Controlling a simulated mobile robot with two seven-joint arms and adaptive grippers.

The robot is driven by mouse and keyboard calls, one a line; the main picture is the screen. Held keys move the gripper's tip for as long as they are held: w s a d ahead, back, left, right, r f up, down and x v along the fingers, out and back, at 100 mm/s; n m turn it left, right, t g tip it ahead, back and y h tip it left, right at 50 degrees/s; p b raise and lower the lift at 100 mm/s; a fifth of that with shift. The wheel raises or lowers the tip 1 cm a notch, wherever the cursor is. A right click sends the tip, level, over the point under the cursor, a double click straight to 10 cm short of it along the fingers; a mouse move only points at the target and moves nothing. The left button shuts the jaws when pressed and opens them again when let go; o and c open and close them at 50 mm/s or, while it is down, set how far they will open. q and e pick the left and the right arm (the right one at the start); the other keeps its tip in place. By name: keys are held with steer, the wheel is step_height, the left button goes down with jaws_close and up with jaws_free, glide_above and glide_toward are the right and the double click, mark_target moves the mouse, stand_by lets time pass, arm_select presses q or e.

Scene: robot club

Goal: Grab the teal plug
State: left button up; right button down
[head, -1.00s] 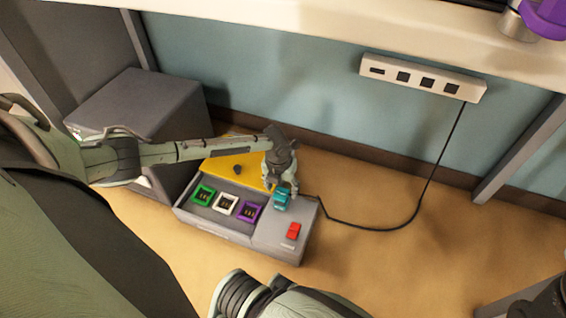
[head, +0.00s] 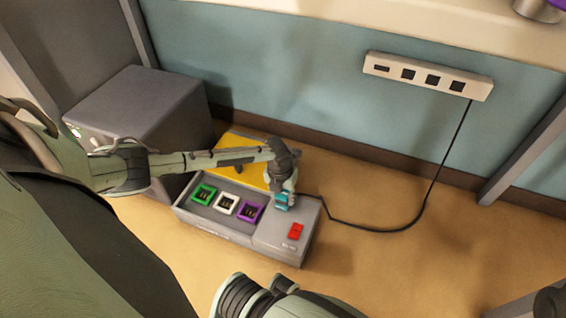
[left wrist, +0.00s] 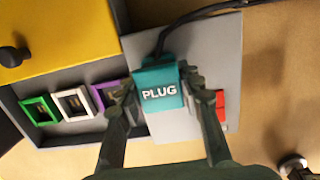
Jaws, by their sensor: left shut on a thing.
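The teal plug (head: 283,203) is at the right part of the grey box (head: 275,232), beside the purple-framed socket (head: 250,211). In the left wrist view the teal plug (left wrist: 157,90) bears the word PLUG, and a dark cable leaves its far end. My left gripper (head: 285,190) comes down on the plug from above. In the left wrist view the left gripper (left wrist: 160,95) has a finger at each side of the plug and is shut on it. I cannot tell whether the plug touches the box top.
Green (head: 204,194) and white (head: 227,204) sockets share the box with a red switch (head: 296,231). A yellow lid (head: 232,150) with a dark knob stands behind. A grey cabinet (head: 150,110) is at left. A cable (head: 412,220) runs to the wall power strip (head: 428,76).

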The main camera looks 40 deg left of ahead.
arm_select(q)
steer(key=shift+c, duration=0.7)
steer(key=shift+r, duration=0.15)
